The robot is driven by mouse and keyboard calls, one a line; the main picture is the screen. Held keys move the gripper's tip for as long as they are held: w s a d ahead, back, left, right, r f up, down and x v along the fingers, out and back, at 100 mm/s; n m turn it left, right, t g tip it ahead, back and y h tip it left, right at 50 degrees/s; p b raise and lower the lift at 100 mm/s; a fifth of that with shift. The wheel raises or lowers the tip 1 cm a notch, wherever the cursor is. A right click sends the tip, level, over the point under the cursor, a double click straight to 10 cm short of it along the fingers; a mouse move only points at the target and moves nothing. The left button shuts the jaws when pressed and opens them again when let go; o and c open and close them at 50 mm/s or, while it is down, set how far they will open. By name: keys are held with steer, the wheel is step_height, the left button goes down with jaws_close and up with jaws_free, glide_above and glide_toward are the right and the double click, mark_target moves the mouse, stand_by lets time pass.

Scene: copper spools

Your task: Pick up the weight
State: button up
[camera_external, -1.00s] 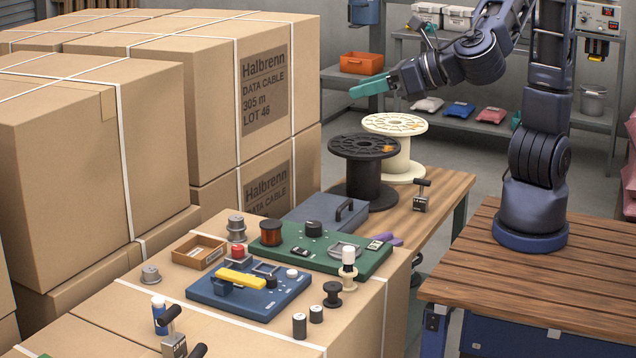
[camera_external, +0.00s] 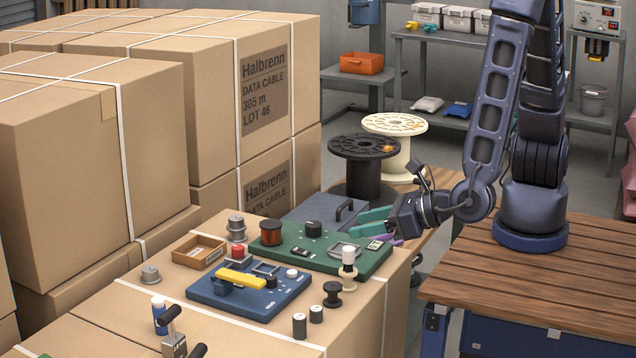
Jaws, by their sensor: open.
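I cannot tell for sure which thing is the weight. Small dark cylinders with pale tops (camera_external: 299,325) stand at the front of the carton top, a second one (camera_external: 316,314) beside the first. A metal block with a black T-handle (camera_external: 174,345) stands at the near edge, partly cut off. A similar handled block on the wooden bench is hidden behind my arm now.
A blue board with a yellow bar (camera_external: 250,303), a cardboard tray (camera_external: 199,251) and small spools crowd the carton top. A dark spool (camera_external: 363,160) and a cream spool (camera_external: 395,135) stand on the bench behind. Tall cartons (camera_external: 90,140) block the left.

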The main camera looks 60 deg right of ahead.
glide_toward(316, 308)
steer(key=shift+f+x, duration=0.15)
steer(key=shift+x, duration=2.4)
steer(key=shift+f+x, duration=0.15)
steer(key=shift+x, duration=2.4)
steer(key=shift+s, duration=0.15)
steer(key=shift+c, duration=0.2)
steer(key=c, duration=1)
